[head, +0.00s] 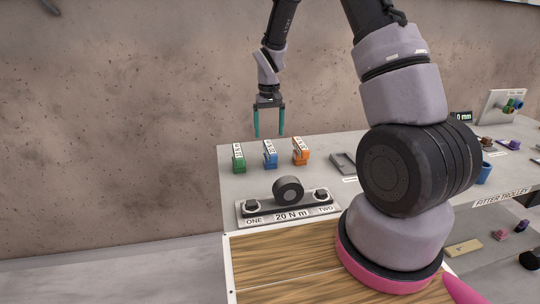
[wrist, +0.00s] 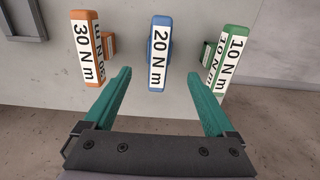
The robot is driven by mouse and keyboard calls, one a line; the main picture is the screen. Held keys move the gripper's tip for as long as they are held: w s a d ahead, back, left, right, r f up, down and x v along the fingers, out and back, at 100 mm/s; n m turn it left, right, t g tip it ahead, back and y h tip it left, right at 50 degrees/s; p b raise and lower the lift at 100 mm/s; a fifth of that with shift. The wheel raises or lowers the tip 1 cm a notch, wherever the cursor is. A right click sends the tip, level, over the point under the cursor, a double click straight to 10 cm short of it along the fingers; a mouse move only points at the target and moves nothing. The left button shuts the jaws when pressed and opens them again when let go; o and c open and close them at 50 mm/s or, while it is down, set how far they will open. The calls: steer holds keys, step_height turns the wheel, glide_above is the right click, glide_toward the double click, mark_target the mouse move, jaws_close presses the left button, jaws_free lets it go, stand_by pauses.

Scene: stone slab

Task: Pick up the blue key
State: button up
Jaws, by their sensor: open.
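The blue key (head: 270,155) stands on the grey slab between a green key (head: 238,158) and an orange key (head: 300,151). In the wrist view the blue key (wrist: 160,57) carries a "20 N m" label and lies ahead of the gap between my fingers. The orange key (wrist: 90,45) is labelled 30 N m, on the left there, and the green key (wrist: 228,57) is labelled 10 N m, on the right. My gripper (head: 268,134) is open and empty above the slab, pointing down. Its teal fingers (wrist: 160,75) are apart, and the blue key is not between them.
A plate (head: 290,206) marked "20 N m", ONE and TWO, with a round dark part, sits nearer than the keys. A grey frame (head: 343,163) lies right of the orange key. My arm covers the slab's middle; several small parts stand at the right.

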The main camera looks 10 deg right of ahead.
mark_target(270, 155)
steer(key=f, duration=1)
steer(key=shift+s+d+f, duration=0.15)
steer(key=shift+s+f, duration=0.05)
steer(key=shift+f, duration=0.15)
jaws_close()
